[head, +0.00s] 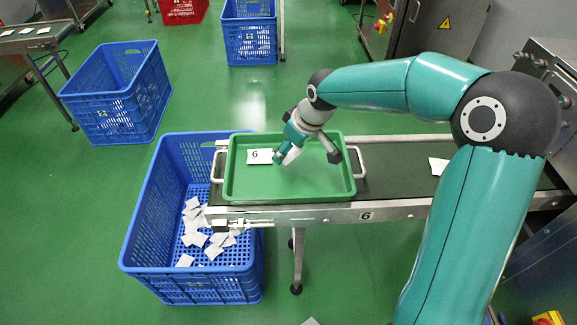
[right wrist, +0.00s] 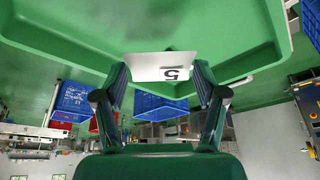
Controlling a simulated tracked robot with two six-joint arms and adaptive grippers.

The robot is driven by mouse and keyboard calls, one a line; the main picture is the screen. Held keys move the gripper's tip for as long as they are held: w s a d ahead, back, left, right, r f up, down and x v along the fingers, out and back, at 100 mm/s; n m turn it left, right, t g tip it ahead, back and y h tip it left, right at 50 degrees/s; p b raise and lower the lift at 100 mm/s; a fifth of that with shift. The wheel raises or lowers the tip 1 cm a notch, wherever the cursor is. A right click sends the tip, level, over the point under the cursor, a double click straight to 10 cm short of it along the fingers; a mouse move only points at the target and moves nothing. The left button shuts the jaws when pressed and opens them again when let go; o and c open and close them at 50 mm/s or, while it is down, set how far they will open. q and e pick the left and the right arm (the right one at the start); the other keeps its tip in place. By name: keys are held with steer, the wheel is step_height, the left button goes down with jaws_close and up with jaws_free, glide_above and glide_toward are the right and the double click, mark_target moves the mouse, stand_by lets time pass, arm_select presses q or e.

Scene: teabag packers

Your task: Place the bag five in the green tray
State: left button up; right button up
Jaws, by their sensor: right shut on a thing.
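The green tray (head: 231,180) lies on the end of the conveyor, with a metal handle at each side. A white bag (head: 258,157) with a printed digit that looks like a 6 lies flat in its left part. My right gripper (head: 289,154) is over the tray, just right of that bag, shut on bag five (right wrist: 150,68). Its printed 5 shows in the right wrist view, between the fingertips. In the head view bag five is a small tilted white patch, partly hidden by the gripper. Whether it touches the tray floor I cannot tell. My left gripper is not in view.
A blue crate (head: 150,215) with several loose white bags stands beside the conveyor end, partly under it. Another white bag (head: 438,166) lies on the conveyor belt (head: 400,170) at the right. Other blue crates (head: 115,105) and a red one (head: 182,10) stand on the green floor behind.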

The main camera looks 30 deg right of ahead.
mark_target(291, 171)
step_height(291, 171, down, 6)
steer(key=shift+r+b, duration=0.1)
steer(key=shift+b, duration=0.5)
steer(key=o, duration=0.6)
steer(key=shift+o, duration=0.2)
steer(key=shift+r, duration=0.3)
steer(key=p+v, duration=0.2)
steer(key=v, duration=0.9)
steer(key=shift+s+r, duration=0.2)
steer(key=shift+s, duration=0.1)
steer(key=shift+d, duration=0.1)
